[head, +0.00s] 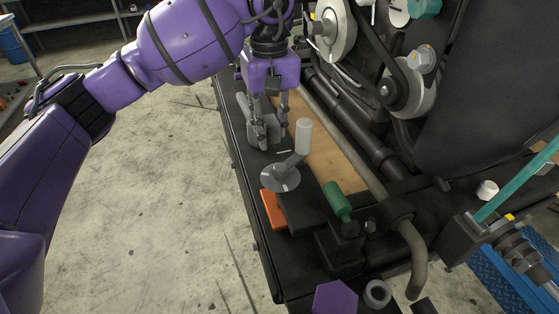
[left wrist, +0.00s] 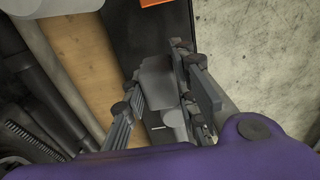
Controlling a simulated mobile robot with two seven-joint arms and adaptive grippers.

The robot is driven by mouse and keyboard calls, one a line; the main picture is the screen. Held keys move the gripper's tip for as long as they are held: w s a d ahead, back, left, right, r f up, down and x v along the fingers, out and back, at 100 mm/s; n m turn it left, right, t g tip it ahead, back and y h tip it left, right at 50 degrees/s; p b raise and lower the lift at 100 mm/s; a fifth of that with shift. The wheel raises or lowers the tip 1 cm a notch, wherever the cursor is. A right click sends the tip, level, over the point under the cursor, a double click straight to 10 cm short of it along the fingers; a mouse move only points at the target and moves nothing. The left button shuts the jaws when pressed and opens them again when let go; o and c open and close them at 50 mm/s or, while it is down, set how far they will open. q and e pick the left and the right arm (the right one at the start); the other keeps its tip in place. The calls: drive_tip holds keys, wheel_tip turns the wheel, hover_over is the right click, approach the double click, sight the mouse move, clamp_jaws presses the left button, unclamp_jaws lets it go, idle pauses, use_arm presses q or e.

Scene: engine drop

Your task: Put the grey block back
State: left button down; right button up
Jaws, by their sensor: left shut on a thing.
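The grey block (head: 260,129) is at the fingertips of my left gripper (head: 270,133), low over the dark top of the long bench (head: 238,143). In the left wrist view the grey block (left wrist: 157,76) sits between the two fingers of my left gripper (left wrist: 158,100), and the fingers are shut on it. The fingers hide part of the block. I cannot tell whether its underside touches the bench top. My right gripper is not in view.
A grey disc (head: 281,178) with a pale upright cylinder (head: 304,136) stands just in front. An orange piece (head: 273,209), a green cylinder (head: 336,200) and a purple hexagon (head: 335,298) lie nearer. Engine parts (head: 408,90) rise on the right.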

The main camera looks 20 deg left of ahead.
sight(269, 144)
use_arm(q)
drive_tip(key=f, duration=0.4)
drive_tip(key=shift+s+a+f, duration=0.1)
drive_tip(key=shift+s, duration=0.25)
drive_tip(key=shift+f+p, duration=0.3)
drive_tip(key=shift+f, duration=0.35)
wheel_tip(269, 144, down, 3)
drive_tip(key=shift+f, duration=0.1)
drive_tip(key=shift+w+f, duration=0.1)
drive_tip(key=shift+f, duration=0.05)
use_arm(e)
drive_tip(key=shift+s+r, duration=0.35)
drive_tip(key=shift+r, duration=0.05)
use_arm(q)
drive_tip(key=shift+f, duration=0.15)
drive_tip(key=c, duration=1.9)
unclamp_jaws()
drive_tip(key=shift+f, duration=0.1)
drive_tip(key=o, duration=0.5)
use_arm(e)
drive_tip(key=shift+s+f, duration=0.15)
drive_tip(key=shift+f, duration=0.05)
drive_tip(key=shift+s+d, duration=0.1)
